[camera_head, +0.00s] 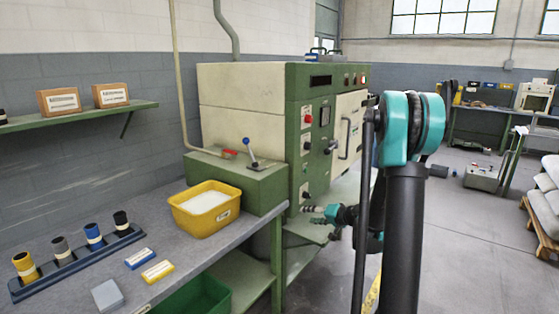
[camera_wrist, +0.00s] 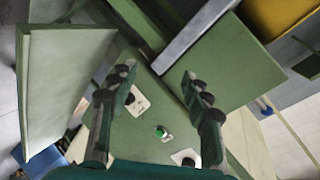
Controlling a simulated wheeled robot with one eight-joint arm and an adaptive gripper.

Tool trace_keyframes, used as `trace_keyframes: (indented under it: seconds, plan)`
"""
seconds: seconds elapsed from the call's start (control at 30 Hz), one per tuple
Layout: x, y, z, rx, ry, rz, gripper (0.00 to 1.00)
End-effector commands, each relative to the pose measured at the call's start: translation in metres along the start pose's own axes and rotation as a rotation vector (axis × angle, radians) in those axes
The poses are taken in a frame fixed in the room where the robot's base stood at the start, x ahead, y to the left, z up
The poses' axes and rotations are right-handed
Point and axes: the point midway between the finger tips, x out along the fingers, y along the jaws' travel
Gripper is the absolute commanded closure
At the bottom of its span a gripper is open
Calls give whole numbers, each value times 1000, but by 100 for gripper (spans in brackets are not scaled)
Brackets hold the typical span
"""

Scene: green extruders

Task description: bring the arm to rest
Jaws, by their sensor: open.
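My gripper (camera_head: 314,214) is in front of the lower front of the green and cream machine (camera_head: 245,90), near a small green ledge, in the head view. My arm rises in front of the machine's right side and hides part of it. In the wrist view my gripper (camera_wrist: 158,78) has its two dark fingers spread wide with nothing between them. Behind the fingers is a green surface with a green button (camera_wrist: 161,132) and pale plates. I cannot tell whether a finger touches anything.
A workbench (camera_head: 190,262) at the left holds a yellow bin (camera_head: 205,208) of white material, a rack (camera_head: 75,265) of colored spools and small boxes. A green crate (camera_head: 197,297) is below. A pallet with sacks (camera_head: 545,205) stands right. The floor between is mostly clear.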

Motion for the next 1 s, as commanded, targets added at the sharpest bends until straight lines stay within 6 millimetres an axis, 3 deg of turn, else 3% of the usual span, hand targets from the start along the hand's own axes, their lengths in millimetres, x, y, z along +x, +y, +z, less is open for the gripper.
trace_keyframes:
  seconds: [0.2, 0.43, 0.8, 1.0]
  plan:
    - [-42, -18, 59, -87, -118, 167, 51]
    - [-95, -17, 121, -179, -222, 354, 51]
    - [-196, 15, 209, -326, -343, 667, 51]
    - [-234, 34, 234, -382, -371, 787, 51]
